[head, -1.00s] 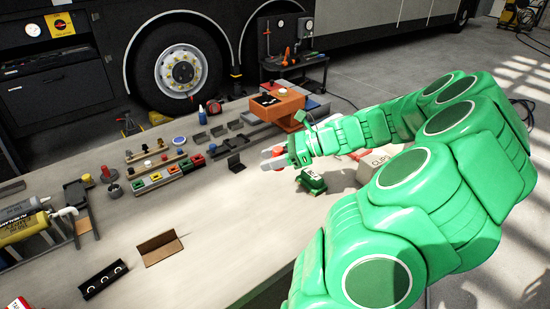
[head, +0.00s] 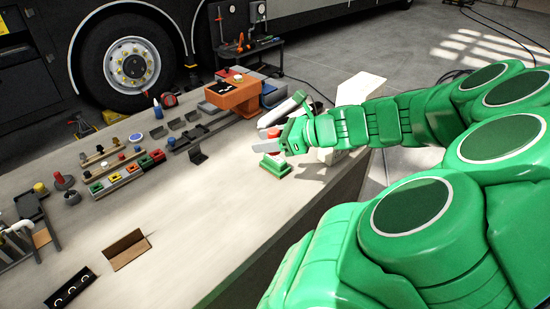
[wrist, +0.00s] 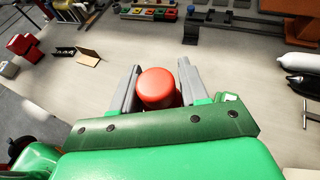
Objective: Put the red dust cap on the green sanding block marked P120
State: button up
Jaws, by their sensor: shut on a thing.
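My gripper (head: 268,141) is shut on the red dust cap (wrist: 157,88), which sits between the two grey fingers in the wrist view. The cap's red top (head: 273,132) also shows in the head view. The green sanding block (head: 276,166) stands on the bench, just below my gripper in the head picture. The cap appears to be held above the bench, apart from the block. In the wrist view a small green and white corner (wrist: 229,97), likely the block, shows past my gripper's edge; the rest is hidden. I cannot read any marking on it.
Behind to the left, a row of coloured blocks (head: 127,173) stands on the bench. An orange box (head: 233,95) stands at the back. A brown angled piece (head: 127,250) lies at the front. The bench middle is clear.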

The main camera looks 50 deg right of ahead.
jog(key=shift+s+d+r+m+t+h, duration=0.1)
jog(key=shift+s+r+m+t+h, duration=0.1)
jog(key=shift+s+m+h, duration=0.4)
jog(key=shift+s+d+r+m+t+h, duration=0.1)
jog(key=shift+s+r+m+t+h, duration=0.15)
jog(key=shift+s, duration=0.5)
jog(key=w+d+f, duration=0.4)
jog(key=w+d, duration=0.2)
jog(key=w, duration=0.1)
send_over(271, 159)
notch_tip(271, 159, down, 5)
jog(key=shift+r, duration=0.2)
jog(key=shift+w+d+f, duration=0.4)
jog(key=shift+w+f, duration=0.2)
jog(key=shift+f, duration=1.7)
jog(key=shift+f, duration=0.1)
jog(key=o, duration=1)
